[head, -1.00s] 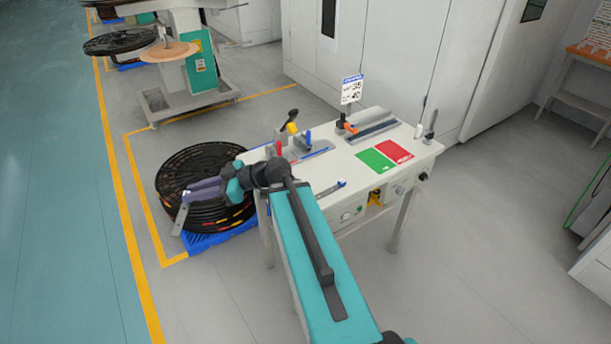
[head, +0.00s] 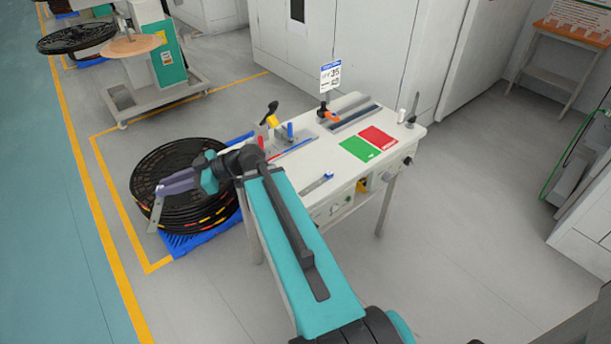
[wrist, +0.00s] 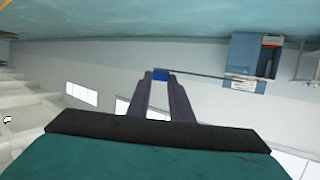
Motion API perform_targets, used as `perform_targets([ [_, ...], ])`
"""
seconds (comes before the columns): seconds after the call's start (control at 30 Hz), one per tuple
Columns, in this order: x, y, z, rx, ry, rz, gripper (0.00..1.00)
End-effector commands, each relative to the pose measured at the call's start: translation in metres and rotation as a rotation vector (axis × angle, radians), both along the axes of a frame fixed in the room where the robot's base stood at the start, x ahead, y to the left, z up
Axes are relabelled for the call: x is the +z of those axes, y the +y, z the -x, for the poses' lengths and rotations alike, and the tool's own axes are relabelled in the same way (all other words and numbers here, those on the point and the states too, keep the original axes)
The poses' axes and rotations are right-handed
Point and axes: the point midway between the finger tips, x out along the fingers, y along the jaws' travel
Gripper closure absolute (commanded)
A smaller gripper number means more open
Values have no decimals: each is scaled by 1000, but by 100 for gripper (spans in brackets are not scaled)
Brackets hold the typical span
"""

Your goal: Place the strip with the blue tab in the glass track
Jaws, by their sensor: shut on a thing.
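My gripper (head: 160,188) is shut on a thin grey strip (head: 155,214), which hangs down from the fingertips in front of the stack of black reels, left of the bench. In the wrist view, a blue tab (wrist: 160,74) sits between the fingertips (wrist: 161,78), and the thin strip runs off to the right. On the white bench are a long dark-and-grey track (head: 355,117) at the back and a slim bluish rail (head: 295,147) by the coloured levers. I cannot tell which is the glass track. Another strip with a blue end (head: 317,184) lies at the bench's front edge.
The black reels (head: 180,170) stand on a blue pallet (head: 205,238) beside the bench. A sign (head: 330,76), a green card (head: 360,149) and a red card (head: 378,135) are on the bench. Clear grey floor (head: 470,230) lies to the right.

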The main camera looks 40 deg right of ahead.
Motion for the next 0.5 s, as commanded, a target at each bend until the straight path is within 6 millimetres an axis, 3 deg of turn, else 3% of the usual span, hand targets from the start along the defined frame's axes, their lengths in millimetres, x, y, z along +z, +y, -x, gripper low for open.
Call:
perform_targets([
  [0.27, -5, -24, 3, -31, 2, 1, 100],
  [0.5, -16, -81, 15, -104, 6, 4, 100],
])
